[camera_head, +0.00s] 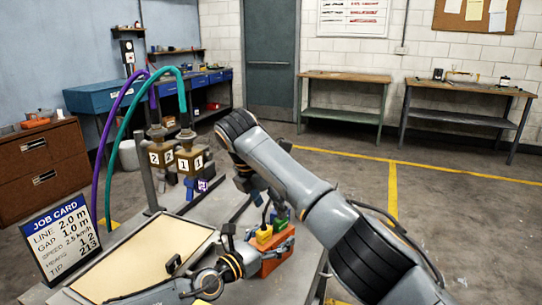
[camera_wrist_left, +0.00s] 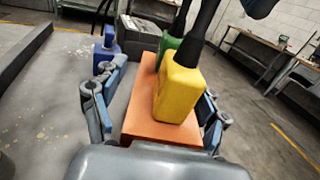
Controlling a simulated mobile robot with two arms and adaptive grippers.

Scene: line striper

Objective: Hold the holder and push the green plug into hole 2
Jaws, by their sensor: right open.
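The orange holder (camera_head: 277,262) stands on the bench and bears a yellow plug (camera_head: 264,233) and a green plug (camera_head: 280,224). In the left wrist view the green plug (camera_wrist_left: 170,47) stands behind the yellow plug (camera_wrist_left: 178,92) on the holder (camera_wrist_left: 140,118). My left gripper (camera_wrist_left: 157,108) has a finger on each side of the holder, with a gap showing on the left. My right gripper (camera_head: 262,193) is open, above and left of the green plug, partly hidden by its arm. Brass blocks labelled 2 (camera_head: 160,158) and 1 (camera_head: 190,161) stand left; their holes are unclear.
A job card (camera_head: 62,240) and a pale panel (camera_head: 145,255) occupy the bench's left part. A blue piece (camera_wrist_left: 105,47) stands left of the holder in the left wrist view.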

